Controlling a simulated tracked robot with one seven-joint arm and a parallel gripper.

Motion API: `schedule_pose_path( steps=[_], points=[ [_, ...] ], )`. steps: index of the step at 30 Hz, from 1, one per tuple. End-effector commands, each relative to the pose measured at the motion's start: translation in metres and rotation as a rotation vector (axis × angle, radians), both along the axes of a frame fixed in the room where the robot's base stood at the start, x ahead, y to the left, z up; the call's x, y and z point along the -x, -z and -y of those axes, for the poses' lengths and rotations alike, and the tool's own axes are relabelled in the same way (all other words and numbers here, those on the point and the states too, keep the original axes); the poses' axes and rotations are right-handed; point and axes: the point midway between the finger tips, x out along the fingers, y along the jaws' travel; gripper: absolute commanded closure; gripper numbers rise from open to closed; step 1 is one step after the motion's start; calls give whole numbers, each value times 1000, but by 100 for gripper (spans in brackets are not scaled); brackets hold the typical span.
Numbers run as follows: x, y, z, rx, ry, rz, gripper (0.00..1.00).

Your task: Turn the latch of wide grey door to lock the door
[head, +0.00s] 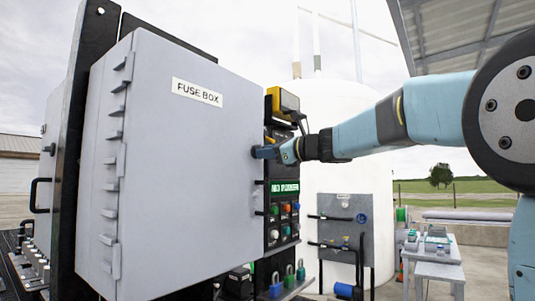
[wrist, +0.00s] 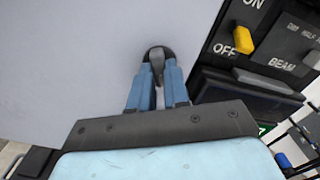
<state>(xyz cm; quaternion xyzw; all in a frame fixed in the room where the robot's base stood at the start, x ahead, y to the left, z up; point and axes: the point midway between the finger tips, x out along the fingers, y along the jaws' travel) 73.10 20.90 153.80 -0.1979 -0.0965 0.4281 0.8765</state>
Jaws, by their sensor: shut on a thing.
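The wide grey door (head: 170,170), labelled FUSE BOX, fills the left middle of the head view and looks closed on its box. In the wrist view the door (wrist: 70,60) is a plain grey surface. The latch (wrist: 156,54), a dark rounded base with a grey lever, sits near the door's right edge. My gripper (wrist: 157,80) has its two blue fingers on either side of the lever and is shut on it. In the head view my gripper (head: 268,152) reaches the door's right edge from the right, and the latch is mostly hidden there.
A control panel (head: 282,210) with several coloured buttons stands right beside the door. A yellow OFF switch (wrist: 244,40) is close to my gripper's right. A white tank (head: 340,110), a grey panel (head: 343,215) and a small table (head: 438,272) stand behind.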

Motion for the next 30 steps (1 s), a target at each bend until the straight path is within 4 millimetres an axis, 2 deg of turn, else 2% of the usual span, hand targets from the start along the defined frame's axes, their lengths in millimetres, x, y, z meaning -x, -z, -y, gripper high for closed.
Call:
schedule_pose_path(
  steps=[30],
  points=[
    [0, 1, -1, 572, -5, 731, 100]
  ],
)
